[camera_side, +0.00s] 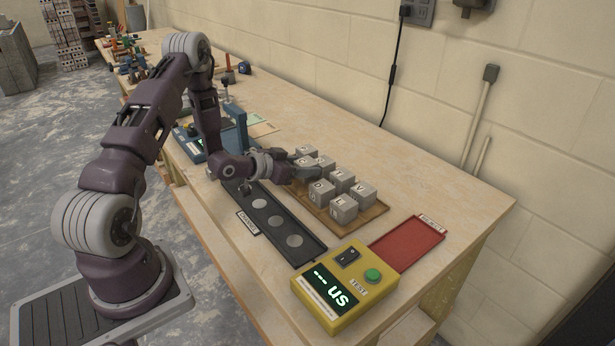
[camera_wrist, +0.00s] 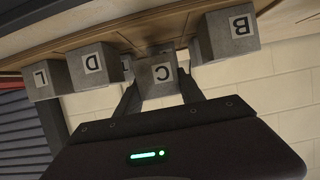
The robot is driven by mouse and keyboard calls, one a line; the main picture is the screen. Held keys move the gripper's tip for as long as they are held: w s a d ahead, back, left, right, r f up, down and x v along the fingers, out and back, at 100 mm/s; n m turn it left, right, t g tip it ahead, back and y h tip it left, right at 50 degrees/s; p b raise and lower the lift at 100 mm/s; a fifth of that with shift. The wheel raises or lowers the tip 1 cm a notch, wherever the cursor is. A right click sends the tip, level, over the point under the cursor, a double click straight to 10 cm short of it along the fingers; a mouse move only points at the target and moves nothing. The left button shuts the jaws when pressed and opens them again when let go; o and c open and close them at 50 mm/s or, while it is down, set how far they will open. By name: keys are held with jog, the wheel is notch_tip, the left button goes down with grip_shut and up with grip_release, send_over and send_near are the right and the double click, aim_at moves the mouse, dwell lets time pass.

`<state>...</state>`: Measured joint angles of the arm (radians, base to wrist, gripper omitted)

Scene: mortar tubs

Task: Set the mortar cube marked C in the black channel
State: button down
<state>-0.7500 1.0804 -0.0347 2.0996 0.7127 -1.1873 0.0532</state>
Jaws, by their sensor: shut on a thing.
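The grey cube marked C (camera_wrist: 158,72) sits between the two fingers of my gripper (camera_wrist: 161,88) in the wrist view, its letter upside down there. In the side view my gripper (camera_side: 306,171) is low at the left edge of the wooden board (camera_side: 372,213), shut on the cube, which its fingers largely hide there. I cannot tell whether the cube is clear of the board. The black channel (camera_side: 285,231) lies left of the board, with a row of pale round spots on its floor; its far end is partly behind my arm.
Several other lettered cubes stand close by on the board, including D (camera_wrist: 94,66), L (camera_wrist: 44,79) and B (camera_wrist: 229,34). A yellow tester (camera_side: 335,287) stands at the channel's near end. A red tray (camera_side: 407,244) lies to the right. A blue device (camera_side: 238,121) stands behind my gripper.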

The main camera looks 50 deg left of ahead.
jog(key=shift+f, duration=1.3)
jog(key=shift+f, duration=0.15)
jog(key=c, duration=1)
grip_release()
